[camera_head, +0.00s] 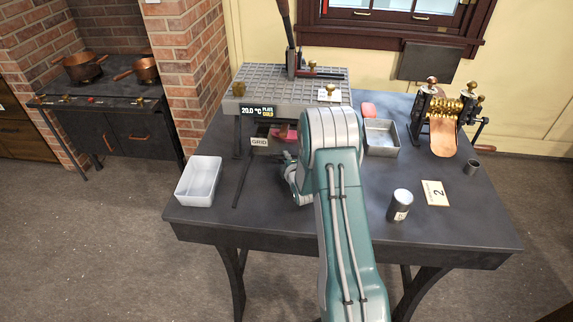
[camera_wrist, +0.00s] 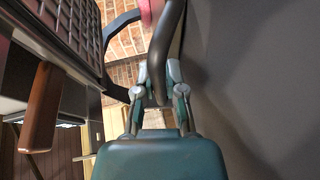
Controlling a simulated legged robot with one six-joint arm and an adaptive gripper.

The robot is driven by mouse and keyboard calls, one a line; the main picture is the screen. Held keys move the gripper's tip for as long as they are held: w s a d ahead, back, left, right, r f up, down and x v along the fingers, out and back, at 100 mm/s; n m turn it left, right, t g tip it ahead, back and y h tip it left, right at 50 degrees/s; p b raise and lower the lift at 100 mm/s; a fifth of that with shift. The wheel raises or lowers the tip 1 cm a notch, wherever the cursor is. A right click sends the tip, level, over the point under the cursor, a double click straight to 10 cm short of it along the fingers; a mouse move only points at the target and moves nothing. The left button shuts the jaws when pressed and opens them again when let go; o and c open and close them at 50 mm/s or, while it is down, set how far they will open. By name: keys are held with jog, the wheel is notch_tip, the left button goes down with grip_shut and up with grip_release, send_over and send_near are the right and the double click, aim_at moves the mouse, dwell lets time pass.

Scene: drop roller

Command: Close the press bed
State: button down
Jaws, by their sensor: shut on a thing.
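The press (camera_head: 290,92) stands at the back left of the table, with a grey grid-patterned top plate, an upright dark lever (camera_head: 288,30) and a temperature display. Its grid plate (camera_wrist: 82,22) shows at the left edge of the wrist view. A pink item (camera_head: 283,133) lies under the plate, near a "GRID" label (camera_head: 259,142). My gripper (camera_head: 287,160) is low in front of the press, partly hidden by my arm. In the wrist view my gripper (camera_wrist: 160,95) is shut on a dark curved bar (camera_wrist: 165,45). What the bar joins is unclear.
A white tray (camera_head: 199,181) stands left on the table (camera_head: 300,225). A metal box (camera_head: 382,138), a pink block (camera_head: 368,110), a brass roller machine (camera_head: 455,113), a small cup (camera_head: 472,167), a canister (camera_head: 399,205) and a "2" card (camera_head: 435,193) are at the right.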

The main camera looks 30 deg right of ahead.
jog(key=shift+f, duration=0.1)
jog(key=shift+a, duration=0.15)
jog(key=c, duration=1)
grip_release()
jog(key=shift+a, duration=0.15)
jog(key=shift+d, duration=0.2)
jog(key=shift+s, duration=0.25)
jog(key=v, duration=1.1)
jog(key=shift+s+a, duration=0.2)
